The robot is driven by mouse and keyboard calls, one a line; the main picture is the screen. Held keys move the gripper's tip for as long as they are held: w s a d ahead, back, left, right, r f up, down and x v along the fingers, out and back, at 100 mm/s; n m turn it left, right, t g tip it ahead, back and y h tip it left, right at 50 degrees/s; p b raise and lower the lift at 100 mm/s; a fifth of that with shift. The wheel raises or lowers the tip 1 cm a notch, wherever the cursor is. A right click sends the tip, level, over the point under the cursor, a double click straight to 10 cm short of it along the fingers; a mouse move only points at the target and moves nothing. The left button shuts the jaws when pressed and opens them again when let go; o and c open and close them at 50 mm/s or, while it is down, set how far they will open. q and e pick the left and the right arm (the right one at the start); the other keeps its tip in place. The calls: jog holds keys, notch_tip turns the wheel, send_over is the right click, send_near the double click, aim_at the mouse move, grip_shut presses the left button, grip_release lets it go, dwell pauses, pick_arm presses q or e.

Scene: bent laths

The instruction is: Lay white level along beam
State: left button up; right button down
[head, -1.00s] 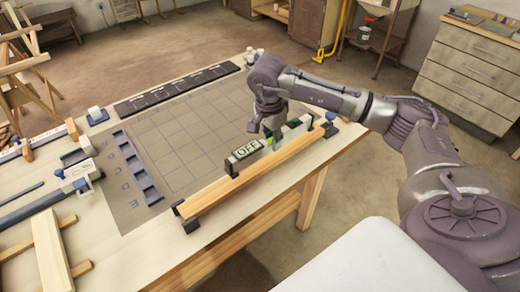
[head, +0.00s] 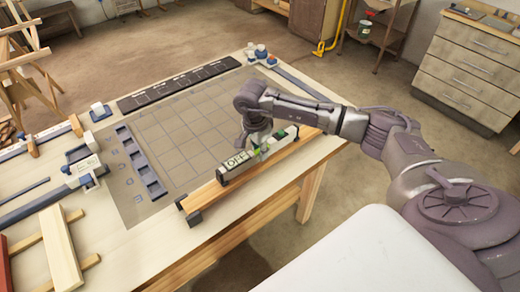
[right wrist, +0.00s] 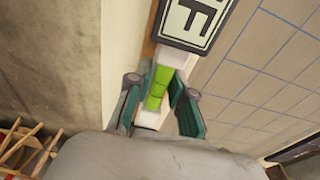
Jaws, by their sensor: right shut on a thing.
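The white level (head: 236,161) has a black-and-white panel marked "OFF" and a bright green vial. My right gripper (head: 257,151) is shut on its middle. In the right wrist view, the two fingers (right wrist: 160,100) stand on either side of the white body (right wrist: 148,119), around the green vial. The level runs along the wooden beam (head: 243,185) and looks to be on it or just above it; I cannot tell if they touch. The beam lies near the table's right edge, with dark blocks at its ends. My left gripper is not in view.
A gridded mat (head: 160,145) covers the middle of the table and is mostly clear. A blue-grey slotted holder (head: 139,163) stands at its left. A dark strip (head: 178,84) lies at the back. Clamps and wood lie at the left.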

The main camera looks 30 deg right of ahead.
aim_at(256, 151)
jog(key=shift+f, duration=0.3)
jog(key=c, duration=1)
grip_release()
jog(key=shift+r, duration=0.25)
jog(key=shift+r+p, duration=0.4)
jog(key=shift+p, duration=0.1)
jog(key=shift+s+a+r+b, duration=0.2)
jog(key=shift+r+b, duration=0.45)
jog(key=shift+r, duration=1.3)
jog(key=shift+w+a+r+b, duration=0.2)
jog(key=shift+r+b, duration=0.5)
jog(key=shift+r, duration=1.2)
jog(key=shift+s+a+r+b, duration=0.1)
jog(key=shift+a+r+b, duration=0.4)
jog(key=shift+r, duration=1.45)
jog(key=shift+d, duration=0.2)
